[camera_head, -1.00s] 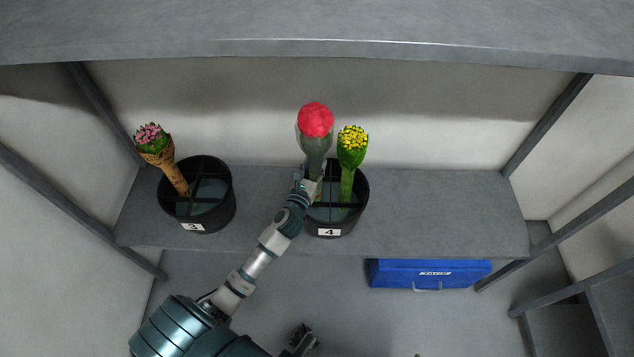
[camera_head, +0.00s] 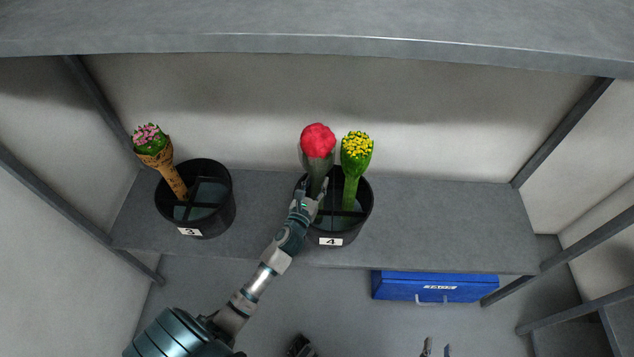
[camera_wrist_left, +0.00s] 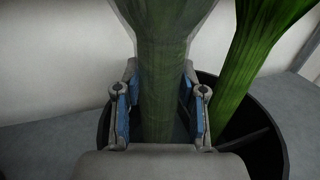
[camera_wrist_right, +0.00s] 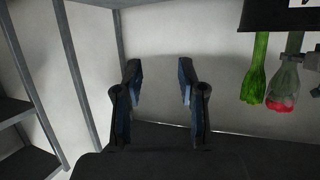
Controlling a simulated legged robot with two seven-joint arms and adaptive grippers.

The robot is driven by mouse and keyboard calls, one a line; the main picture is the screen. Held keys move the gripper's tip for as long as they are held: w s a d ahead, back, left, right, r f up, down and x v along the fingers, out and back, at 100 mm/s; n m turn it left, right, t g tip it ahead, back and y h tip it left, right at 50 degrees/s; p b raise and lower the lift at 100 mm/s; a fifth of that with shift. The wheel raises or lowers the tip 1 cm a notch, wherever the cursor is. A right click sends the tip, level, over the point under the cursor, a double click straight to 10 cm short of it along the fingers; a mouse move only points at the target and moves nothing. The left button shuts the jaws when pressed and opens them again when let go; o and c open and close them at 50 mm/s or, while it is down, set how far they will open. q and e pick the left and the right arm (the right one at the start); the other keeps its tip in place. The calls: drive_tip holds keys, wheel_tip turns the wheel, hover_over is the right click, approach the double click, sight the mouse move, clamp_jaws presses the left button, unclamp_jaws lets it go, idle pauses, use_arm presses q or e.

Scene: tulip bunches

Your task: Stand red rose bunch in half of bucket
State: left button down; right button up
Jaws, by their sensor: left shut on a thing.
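The red rose bunch (camera_head: 318,141), in a grey-green wrap, is upright over the left half of the black bucket marked 4 (camera_head: 331,240). My left gripper (camera_head: 311,192) is shut on its stem (camera_wrist_left: 160,85), with a blue-padded finger on either side. The stem's lower end goes down inside the bucket rim (camera_wrist_left: 275,135); whether it touches the bottom is hidden. My right gripper (camera_head: 437,349) is open and empty at the lower edge of the head view; its spread fingers show in the right wrist view (camera_wrist_right: 160,95).
A yellow bunch (camera_head: 356,150) stands in the right half of bucket 4, close beside the roses. A pink bunch (camera_head: 153,140) leans in bucket 3 (camera_head: 190,232) at left. A blue box (camera_head: 435,286) sits below the shelf (camera_head: 450,230). The shelf's right side is clear.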

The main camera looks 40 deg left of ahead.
use_arm(q)
drive_tip(key=c, duration=0.7)
unclamp_jaws()
